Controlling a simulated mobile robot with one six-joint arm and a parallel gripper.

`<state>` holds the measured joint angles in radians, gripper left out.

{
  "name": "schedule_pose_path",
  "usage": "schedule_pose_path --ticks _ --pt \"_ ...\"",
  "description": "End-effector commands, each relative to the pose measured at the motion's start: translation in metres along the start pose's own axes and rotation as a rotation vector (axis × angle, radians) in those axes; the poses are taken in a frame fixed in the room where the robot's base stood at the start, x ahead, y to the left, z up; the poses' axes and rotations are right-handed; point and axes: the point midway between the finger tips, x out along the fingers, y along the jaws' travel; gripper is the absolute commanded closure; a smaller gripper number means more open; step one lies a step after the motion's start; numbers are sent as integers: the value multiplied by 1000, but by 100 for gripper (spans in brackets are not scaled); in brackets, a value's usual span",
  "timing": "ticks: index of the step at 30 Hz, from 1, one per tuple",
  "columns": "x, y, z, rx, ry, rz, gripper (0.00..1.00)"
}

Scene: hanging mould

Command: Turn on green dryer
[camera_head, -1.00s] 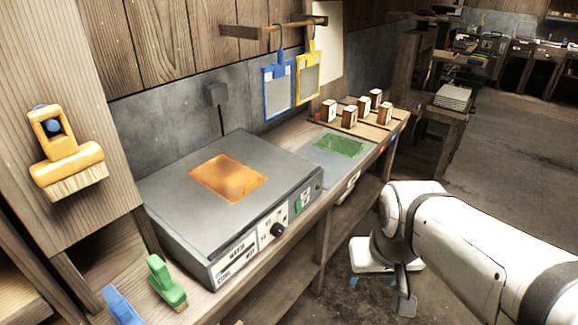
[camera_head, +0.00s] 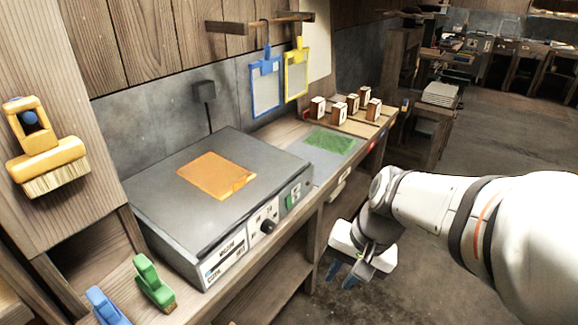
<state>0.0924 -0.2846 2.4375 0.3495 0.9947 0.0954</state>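A grey box-shaped machine (camera_head: 150,205) stands on the workbench, with an orange sheet (camera_head: 216,176) on its flat top. I cannot tell the switch's position. A green mesh sheet (camera_head: 330,142) lies on a grey plate to the right of the machine. My gripper (camera_head: 343,275) points down in front of the bench, right of and below the switch and apart from it. Its two blue fingertips look apart, with nothing visible between them.
Blue (camera_head: 266,85) and yellow (camera_head: 296,75) frames hang from a wooden rack. Several small wooden blocks (camera_head: 338,110) stand on the bench's far end. Green (camera_head: 152,283) and blue (camera_head: 107,306) brushes are at the near left. Open floor lies right of the bench.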

Motion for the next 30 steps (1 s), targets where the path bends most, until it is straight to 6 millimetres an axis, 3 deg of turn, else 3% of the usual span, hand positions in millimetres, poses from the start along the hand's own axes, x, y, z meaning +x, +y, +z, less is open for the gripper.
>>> schedule_pose_path --ticks 1,7,14,21,24,30 --pt "19 -4 -7 100 -54 -55 83" --pt "52 -31 -39 481 -245 -293 99" --pt "80 -49 -105 907 -447 -589 100" --pt "101 -34 -191 1287 -615 -906 100" --pt "106 -23 -219 1394 -658 -1011 100" --pt "110 -7 -248 1499 -700 -1128 100"
